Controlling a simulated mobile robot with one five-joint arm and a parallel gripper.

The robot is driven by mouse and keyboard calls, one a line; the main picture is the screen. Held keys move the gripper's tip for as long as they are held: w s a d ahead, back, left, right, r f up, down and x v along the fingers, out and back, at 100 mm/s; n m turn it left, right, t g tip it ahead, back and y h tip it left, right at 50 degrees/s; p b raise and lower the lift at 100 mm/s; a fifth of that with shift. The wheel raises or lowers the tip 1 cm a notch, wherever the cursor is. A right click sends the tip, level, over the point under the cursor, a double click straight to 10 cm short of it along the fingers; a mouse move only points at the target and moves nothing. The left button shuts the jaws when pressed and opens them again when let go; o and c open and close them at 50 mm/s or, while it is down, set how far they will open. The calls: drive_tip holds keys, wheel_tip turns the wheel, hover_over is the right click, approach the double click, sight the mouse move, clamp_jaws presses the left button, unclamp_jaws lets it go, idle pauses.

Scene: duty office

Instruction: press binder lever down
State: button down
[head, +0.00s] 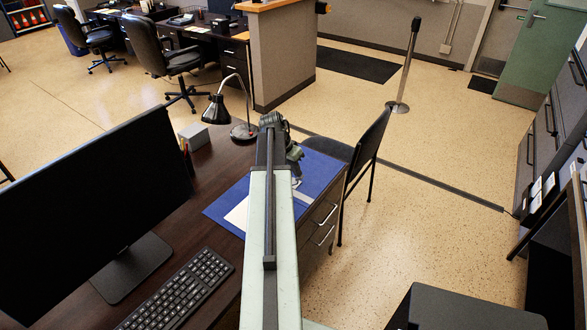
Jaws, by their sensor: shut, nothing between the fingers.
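A blue binder (227,203) lies open on the dark wooden desk, with white paper (237,215) showing at its left part. My arm crosses in front of its middle and hides part of it. My gripper (296,180) points down over the binder's right part, just right of my arm. It is shut and holds nothing. A small metallic bit shows at the fingertips; I cannot tell whether it is the binder's lever or part of the gripper, nor whether they touch.
A monitor (95,190) and keyboard (178,292) stand left on the desk (185,222). A black lamp (221,110) and a small white box (194,136) stand behind. A dark chair (368,150) is close right of the binder. Open floor lies farther right.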

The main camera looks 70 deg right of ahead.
sight(302, 178)
drive_tip(key=s+f+t+b, duration=0.1)
drive_tip(key=s+t, duration=0.1)
drive_tip(key=s+a+f+t+b, duration=0.1)
drive_tip(key=s, duration=0.1)
drive_tip(key=shift+f+m+t+h+b, duration=0.3)
drive_tip(key=shift+f+m+t+h, duration=0.1)
drive_tip(key=shift+w, duration=0.1)
drive_tip(key=shift+w+d+r, duration=0.15)
drive_tip(key=shift+w+r, duration=0.1)
drive_tip(key=shift+w, duration=0.45)
drive_tip(key=shift+p, duration=0.3)
drive_tip(key=shift+r+p, duration=0.3)
drive_tip(key=shift+r, duration=0.1)
wheel_tip(302, 178, up, 4)
drive_tip(key=p, duration=0.4)
drive_tip(key=shift+w+r, duration=0.1)
drive_tip(key=shift+w, duration=0.05)
drive_tip(key=s+a+r+p, duration=0.4)
drive_tip(key=r+p, duration=0.3)
drive_tip(key=shift+s, duration=0.15)
